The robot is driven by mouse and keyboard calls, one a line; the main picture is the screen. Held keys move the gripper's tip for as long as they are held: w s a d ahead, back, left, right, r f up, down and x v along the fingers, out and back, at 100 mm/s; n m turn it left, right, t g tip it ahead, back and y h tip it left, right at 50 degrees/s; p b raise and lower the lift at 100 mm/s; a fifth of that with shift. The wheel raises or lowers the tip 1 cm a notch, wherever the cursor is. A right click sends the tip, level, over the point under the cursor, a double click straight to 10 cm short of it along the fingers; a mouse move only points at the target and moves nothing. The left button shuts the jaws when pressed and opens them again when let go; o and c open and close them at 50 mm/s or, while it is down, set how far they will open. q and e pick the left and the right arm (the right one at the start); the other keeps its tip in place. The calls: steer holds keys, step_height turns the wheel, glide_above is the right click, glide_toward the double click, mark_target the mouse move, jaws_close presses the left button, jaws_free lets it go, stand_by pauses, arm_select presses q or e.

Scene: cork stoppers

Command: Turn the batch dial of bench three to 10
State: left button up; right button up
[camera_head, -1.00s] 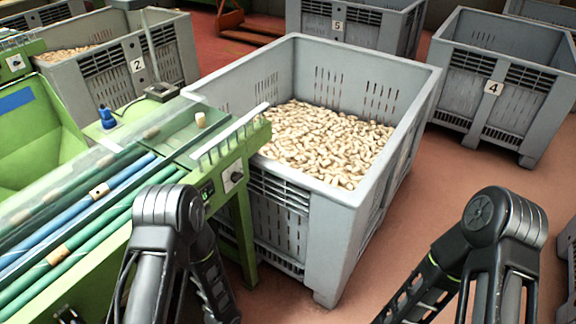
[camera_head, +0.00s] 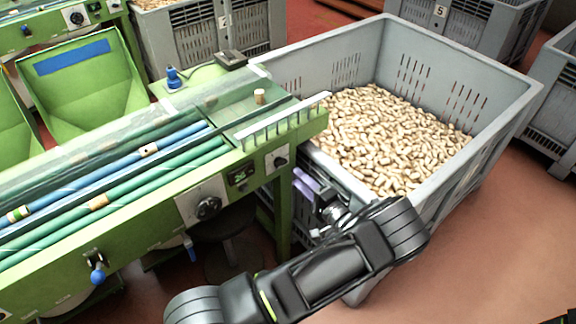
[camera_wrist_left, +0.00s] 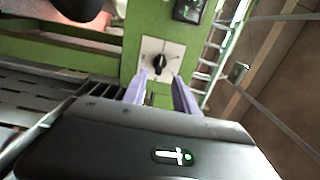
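A green bench (camera_head: 130,240) stands at the left; I see no number on it. Its front has a small black dial (camera_head: 278,160) on a white plate beside a dark display (camera_head: 240,176), and a larger black knob (camera_head: 207,207) further left. My left gripper (camera_head: 308,185), with purple fingers, is just right of and below the small dial, apart from it. In the left wrist view, the small dial (camera_wrist_left: 158,63) shows ahead between the open, empty fingers (camera_wrist_left: 160,95). The dial's scale is too small to read. My right gripper is out of view.
A large grey bin (camera_head: 490,150) full of corks stands against the bench's right end, close to my left arm. Blue-handled valves (camera_head: 97,272) stick out of the bench front. Red floor lies free at the lower right.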

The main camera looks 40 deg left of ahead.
mark_target(283, 165)
arm_select(q)
steer(key=shift+p+x, duration=0.95)
steer(key=shift+x, duration=3)
steer(key=shift+c, duration=0.3)
steer(key=shift+s, duration=0.1)
jaws_close()
